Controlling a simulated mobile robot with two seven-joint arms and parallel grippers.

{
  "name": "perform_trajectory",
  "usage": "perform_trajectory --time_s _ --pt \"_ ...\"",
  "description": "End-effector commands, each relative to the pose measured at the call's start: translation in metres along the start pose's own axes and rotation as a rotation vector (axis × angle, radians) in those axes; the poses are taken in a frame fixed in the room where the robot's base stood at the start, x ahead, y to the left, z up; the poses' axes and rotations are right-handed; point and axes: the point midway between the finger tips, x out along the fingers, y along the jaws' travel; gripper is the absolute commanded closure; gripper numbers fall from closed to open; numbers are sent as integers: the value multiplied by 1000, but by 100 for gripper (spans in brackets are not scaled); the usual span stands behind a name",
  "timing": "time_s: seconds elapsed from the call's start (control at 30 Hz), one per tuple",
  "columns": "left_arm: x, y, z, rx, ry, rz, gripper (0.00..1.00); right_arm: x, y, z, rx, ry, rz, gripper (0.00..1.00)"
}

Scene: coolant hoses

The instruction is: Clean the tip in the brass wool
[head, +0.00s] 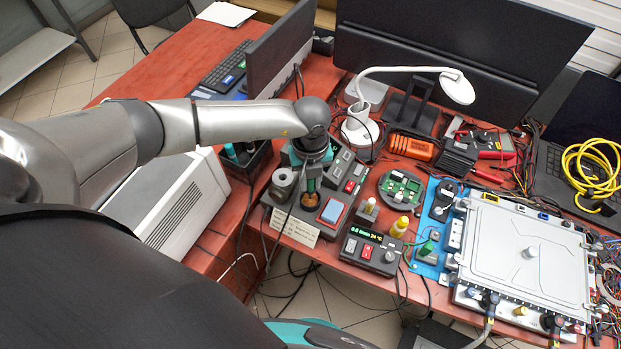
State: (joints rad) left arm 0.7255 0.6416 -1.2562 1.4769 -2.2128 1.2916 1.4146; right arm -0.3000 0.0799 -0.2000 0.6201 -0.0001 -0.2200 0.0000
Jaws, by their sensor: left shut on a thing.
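My left gripper (311,168) points down over the dark soldering stand (272,203) and is shut on a soldering iron, mostly hidden by the gripper and wrist. The slim part below the fingers runs down to the brass wool (309,199), a brown-gold patch in the stand. The tip itself is too small to see, so I cannot tell whether it is in the wool or just above it. My right gripper is out of view.
A blue sponge (332,211) and a grey spool (284,182) sit beside the wool. A station with a green display (370,251) stands to the right. A round holder carries a green circuit board (401,188). A white lamp (359,128) stands behind.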

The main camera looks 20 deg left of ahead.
Motion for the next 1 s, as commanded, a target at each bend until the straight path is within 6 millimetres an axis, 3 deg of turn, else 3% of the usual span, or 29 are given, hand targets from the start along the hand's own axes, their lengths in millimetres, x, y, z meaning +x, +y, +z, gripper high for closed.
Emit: perform_trajectory --time_s 1.0 --pt "4 -6 -5 -1 0 1 100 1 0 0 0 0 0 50"
